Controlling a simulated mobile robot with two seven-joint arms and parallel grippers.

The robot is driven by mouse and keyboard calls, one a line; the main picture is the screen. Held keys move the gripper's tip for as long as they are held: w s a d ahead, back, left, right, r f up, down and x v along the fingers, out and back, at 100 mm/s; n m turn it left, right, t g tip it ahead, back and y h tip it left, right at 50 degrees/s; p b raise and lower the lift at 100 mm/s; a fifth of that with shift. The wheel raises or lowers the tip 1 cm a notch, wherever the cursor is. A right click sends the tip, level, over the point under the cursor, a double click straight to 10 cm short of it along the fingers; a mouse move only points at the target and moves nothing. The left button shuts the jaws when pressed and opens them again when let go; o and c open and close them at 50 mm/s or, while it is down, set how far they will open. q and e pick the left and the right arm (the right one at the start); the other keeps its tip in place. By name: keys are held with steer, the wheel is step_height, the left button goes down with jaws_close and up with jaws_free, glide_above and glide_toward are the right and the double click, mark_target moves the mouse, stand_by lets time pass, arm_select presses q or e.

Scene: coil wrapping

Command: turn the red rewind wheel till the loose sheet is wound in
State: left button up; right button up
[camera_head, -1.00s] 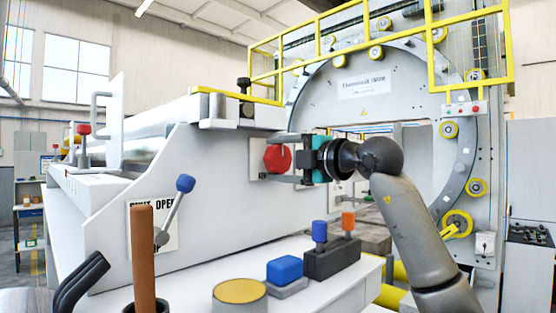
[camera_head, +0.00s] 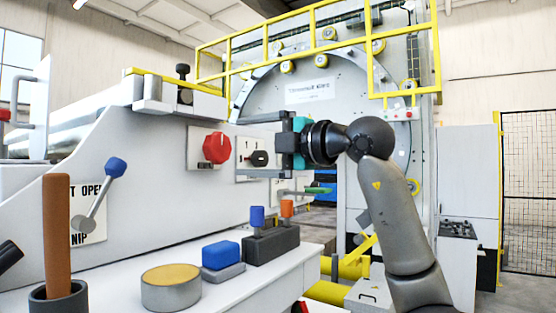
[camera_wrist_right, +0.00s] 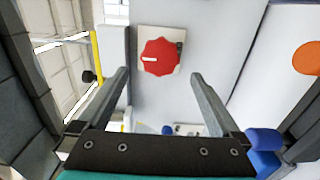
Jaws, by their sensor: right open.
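The red wheel (camera_head: 216,148) is a small scalloped knob on a white plate on the machine's pale side wall. My right gripper (camera_head: 240,160) is open and empty, to the right of the wheel in the head view, with a gap between them. In the right wrist view the wheel (camera_wrist_right: 160,57) shows whole, with a white mark on its face, beyond the two spread fingers (camera_wrist_right: 160,76). I cannot make out the loose sheet in either view. My left gripper is not in view.
A black selector knob (camera_head: 258,158) sits right of the wheel. A white bench below holds a grey block (camera_head: 270,246) with blue and orange levers, a blue button (camera_head: 221,254), a yellow-topped drum (camera_head: 171,288) and a brown handle (camera_head: 57,230). A blue-knobbed lever (camera_head: 104,190) stands at left.

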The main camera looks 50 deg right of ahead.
steer(key=s+b, duration=0.2)
steer(key=s, duration=0.4)
steer(key=shift+s+d, duration=0.3)
steer(key=shift+s, duration=0.1)
